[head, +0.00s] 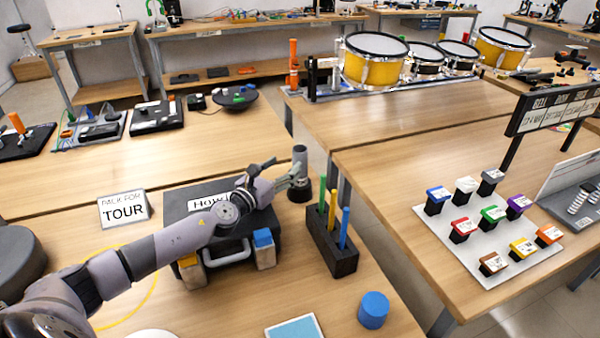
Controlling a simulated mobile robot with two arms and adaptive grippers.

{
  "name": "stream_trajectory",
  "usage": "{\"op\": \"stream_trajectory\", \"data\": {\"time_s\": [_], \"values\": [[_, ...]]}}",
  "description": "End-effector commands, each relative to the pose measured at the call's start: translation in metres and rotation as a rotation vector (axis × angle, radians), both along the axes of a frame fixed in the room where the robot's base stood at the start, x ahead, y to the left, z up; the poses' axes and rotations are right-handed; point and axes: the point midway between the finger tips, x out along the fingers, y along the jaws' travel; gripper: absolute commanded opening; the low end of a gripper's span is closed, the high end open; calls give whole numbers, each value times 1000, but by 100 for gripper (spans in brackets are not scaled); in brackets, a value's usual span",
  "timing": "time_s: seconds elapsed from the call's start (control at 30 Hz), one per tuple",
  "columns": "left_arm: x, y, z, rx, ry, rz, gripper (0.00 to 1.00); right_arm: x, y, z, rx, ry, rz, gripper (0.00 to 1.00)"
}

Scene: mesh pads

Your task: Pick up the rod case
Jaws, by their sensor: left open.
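My left gripper (292,179) is open at the far right corner of a black case, its fingers beside an upright grey cylinder (300,155) with a dark lower part. The cylinder may be the rod case; no label shows on it. The fingers overlap it in the picture, and I cannot tell whether they touch it. The black case (180,207) has a front handle and a partly hidden label beginning "How"; my left arm crosses over it. A black block (332,250) holds green, yellow and blue rods upright. My right gripper is not in view.
A "Pack for Tour" sign (124,209) stands left of the case. A blue cylinder (373,310) and a light blue pad (294,328) lie near the front. The right table holds a tray (478,255) of coloured blocks. Drums (376,60) stand behind.

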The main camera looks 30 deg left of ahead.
Motion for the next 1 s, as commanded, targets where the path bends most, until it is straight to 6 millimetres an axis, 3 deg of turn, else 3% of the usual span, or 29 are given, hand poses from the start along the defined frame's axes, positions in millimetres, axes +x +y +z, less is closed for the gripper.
{"op": "stream_trajectory", "data": {"time_s": [0.1,0.37,0.63,1.0], "values": [[15,-1,1,-2,-2,2,60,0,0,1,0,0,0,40],[31,-4,2,-2,-1,1,60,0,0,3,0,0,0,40],[66,-9,3,-2,-2,1,60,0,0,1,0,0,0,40],[72,-9,3,0,0,0,57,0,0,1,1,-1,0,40]]}}
